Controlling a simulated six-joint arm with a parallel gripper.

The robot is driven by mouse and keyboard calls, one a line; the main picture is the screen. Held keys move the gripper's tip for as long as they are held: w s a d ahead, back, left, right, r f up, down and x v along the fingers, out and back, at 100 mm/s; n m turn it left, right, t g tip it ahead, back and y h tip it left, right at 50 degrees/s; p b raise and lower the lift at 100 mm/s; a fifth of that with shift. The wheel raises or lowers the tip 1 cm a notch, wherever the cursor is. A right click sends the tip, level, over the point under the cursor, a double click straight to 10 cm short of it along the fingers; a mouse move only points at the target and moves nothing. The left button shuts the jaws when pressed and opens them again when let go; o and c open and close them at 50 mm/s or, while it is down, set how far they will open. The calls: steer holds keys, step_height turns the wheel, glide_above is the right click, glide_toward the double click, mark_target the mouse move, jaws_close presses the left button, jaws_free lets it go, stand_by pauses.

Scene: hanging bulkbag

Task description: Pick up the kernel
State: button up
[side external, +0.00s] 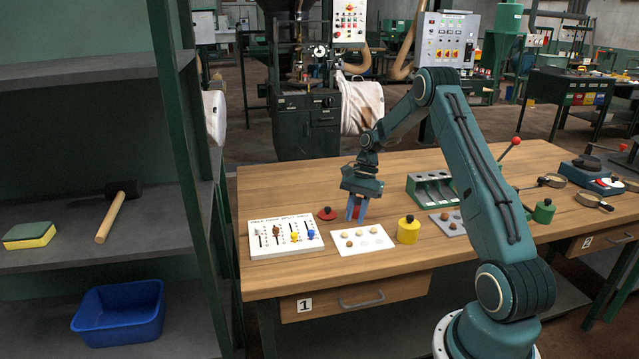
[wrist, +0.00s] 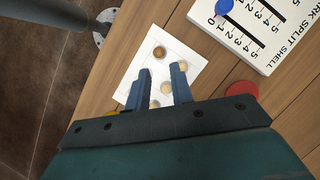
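Several small round kernels lie on a white card on the wooden table. In the wrist view, a brown kernel (wrist: 159,52) sits near the card's far part, a pale one (wrist: 182,66) is by the right finger, and another pale one (wrist: 166,88) shows between the fingers. In the side view, kernels (side external: 348,243) lie on the white card (side external: 377,246). My gripper (side external: 357,217) points down just behind this card, its two blue fingers apart. It also shows in the wrist view (wrist: 163,72), open, with nothing visibly held. The gripper body hides the card's near part there.
A white board with sliders (side external: 285,238) lies left of the card. A red disc with a black knob (side external: 327,213) is close left of my gripper. A yellow weight (side external: 408,230) stands right of the card, and a green rack (side external: 432,188) stands behind it.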

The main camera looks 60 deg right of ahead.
mark_target(349, 244)
steer(key=shift+a+f, duration=0.3)
steer(key=shift+f, duration=0.35)
steer(key=shift+x, duration=2.6)
steer(key=shift+s, duration=0.1)
jaws_close()
